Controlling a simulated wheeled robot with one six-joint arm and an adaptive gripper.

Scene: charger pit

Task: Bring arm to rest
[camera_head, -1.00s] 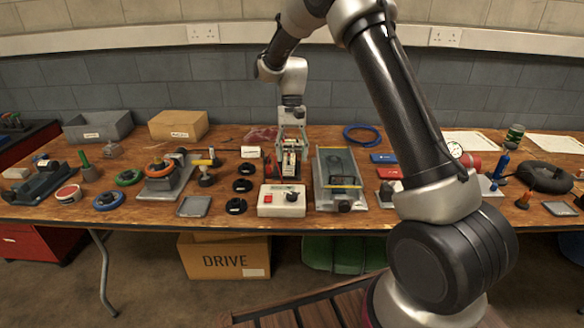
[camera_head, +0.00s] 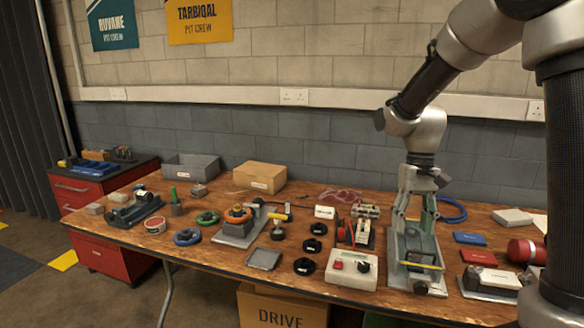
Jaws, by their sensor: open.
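My arm comes in from the right of the picture and bends down over the wooden bench (camera_head: 330,205). My gripper (camera_head: 413,222) hangs pointing down, open, with no object seen between its fingers. It is over or just behind the back end of a grey tray-like fixture (camera_head: 396,284); I cannot tell whether it touches it. The fixture has a yellow bar across it. A small device with red parts (camera_head: 347,232) stands just left of the gripper.
A cardboard box (camera_head: 260,177) and grey bin (camera_head: 192,168) stand behind. Red cylinder (camera_head: 527,252) is right.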

